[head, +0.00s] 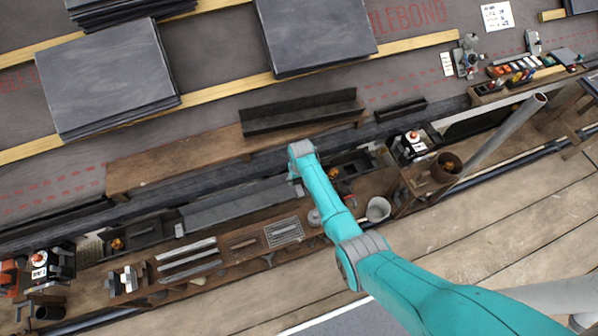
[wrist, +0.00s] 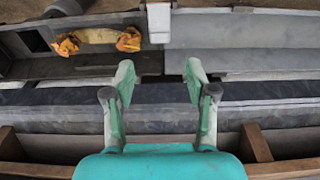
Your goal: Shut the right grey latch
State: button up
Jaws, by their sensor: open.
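The right grey latch (wrist: 158,22) is a pale grey block at the top middle of the wrist view, at the joint between a dark outlet box (wrist: 95,62) and the grey gutter (wrist: 235,55). I cannot tell how far it is swung. In the head view my arm hides most of that spot. My gripper (wrist: 159,78) is open and empty, its fingertips apart, in front of the latch and not touching it. In the head view the gripper is hidden under my wrist. Another pale latch (head: 179,230) stands at the gutter's left end.
Orange leaves (wrist: 127,40) lie in the outlet box. A wooden plank (head: 175,165) with a dark channel piece (head: 300,111) lies behind the gutter. A tool shelf (head: 215,254), a grey bucket (head: 378,208) and a brown pipe (head: 446,167) stand in front and to the right.

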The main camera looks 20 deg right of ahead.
jog(key=shift+s+r, duration=0.2)
jog(key=shift+r, duration=1.2)
jog(key=shift+s+r, duration=0.15)
jog(key=shift+r, duration=1.25)
jog(key=shift+s+f, duration=0.1)
jog(key=s+f+t, duration=0.3)
jog(key=s+f, duration=0.2)
jog(key=s, duration=0.6)
jog(key=s+r+t, duration=0.3)
jog(key=s+r, duration=0.1)
jog(key=s, duration=1.1)
jog(key=s+r+t, duration=0.2)
jog(key=s+r, duration=0.4)
jog(key=r, duration=0.5)
jog(key=s+r+t, duration=0.3)
jog(key=s+r, duration=0.4)
jog(key=r, duration=0.4)
jog(key=s+r+t, duration=0.2)
jog(key=s+r, duration=0.5)
jog(key=r, duration=0.5)
jog(key=shift+s, duration=0.1)
